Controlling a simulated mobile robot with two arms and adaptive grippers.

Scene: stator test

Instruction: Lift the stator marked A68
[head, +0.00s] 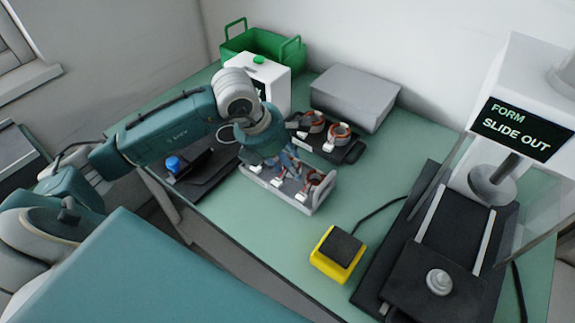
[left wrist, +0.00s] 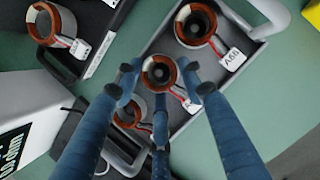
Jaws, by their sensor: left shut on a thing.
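The grey tray (head: 289,198) holds a row of copper-wound stators with white tags. In the left wrist view, the stator at the tray's upper end (left wrist: 196,24) has a tag (left wrist: 232,58) that seems to read A68; it is apart from my fingers. My left gripper (left wrist: 160,88) is shut on the middle stator (left wrist: 159,72), its blue fingers around it. That stator's tag is partly hidden, and I cannot tell if it is clear of the tray. Another stator (left wrist: 130,112) sits below, partly behind a finger. My right gripper is not in view.
A black tray (head: 348,153) with two stators stands behind the grey one, before a grey box (head: 355,97). A yellow-black pedal (head: 338,254) lies at front right, beside the press machine (head: 440,240). A green crate (head: 262,45) stands at the back.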

